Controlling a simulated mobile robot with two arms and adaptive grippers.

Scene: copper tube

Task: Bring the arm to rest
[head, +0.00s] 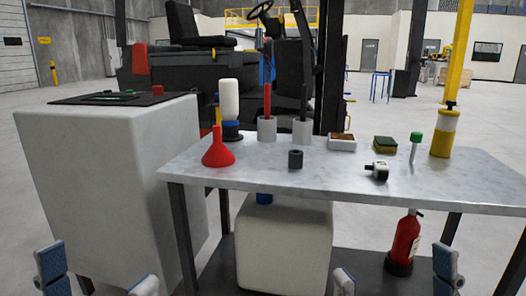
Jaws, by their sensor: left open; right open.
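My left gripper (98,277) is at the bottom left edge of the head view. Its two blue-and-white fingers stand wide apart with nothing between them. My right gripper (394,275) is at the bottom edge right of centre, also open and empty. Both grippers are low in the picture, in front of the metal table (345,180) and apart from the things on it. My arms behind the fingers are cut off by the frame. No copper tube can be made out.
A red funnel (218,152), dark cylinder (295,159), white-black fitting (377,170), green-capped tube (415,146), sponge (385,144) and yellow-white bottle (443,134) stand on the table. A white cabinet (100,180) is left; a red extinguisher (405,240) stands below.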

